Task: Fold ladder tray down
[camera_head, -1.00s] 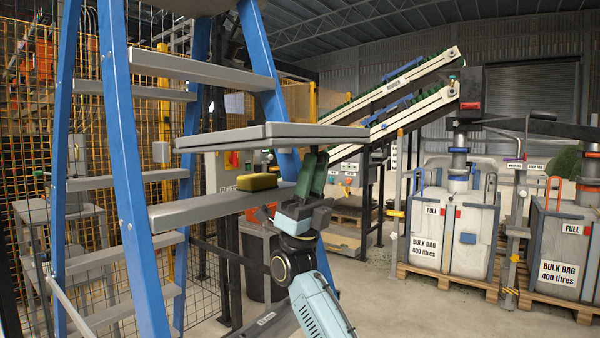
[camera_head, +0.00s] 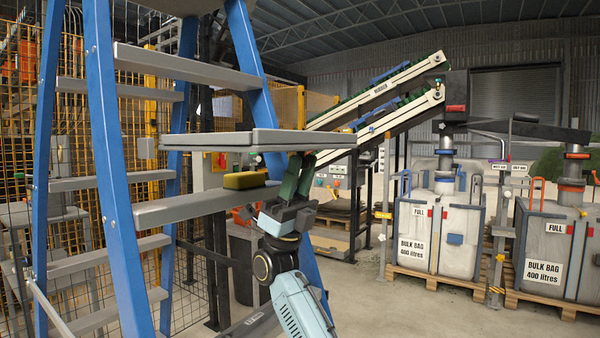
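The grey ladder tray (camera_head: 260,141) juts out level from the blue stepladder (camera_head: 113,170), near the middle of the view. My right gripper (camera_head: 301,156) points up from below at the right part of the tray. Its two green fingers stand close side by side, and their tips reach the tray's underside edge. I cannot tell whether they touch the tray or whether the tips are hidden behind its edge. I see nothing held between the fingers. My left gripper is not in view.
A yellow sponge-like block (camera_head: 252,180) lies on the ladder step (camera_head: 205,205) below the tray. A wire mesh fence stands behind the ladder. Bulk bags (camera_head: 440,232) on pallets stand at right.

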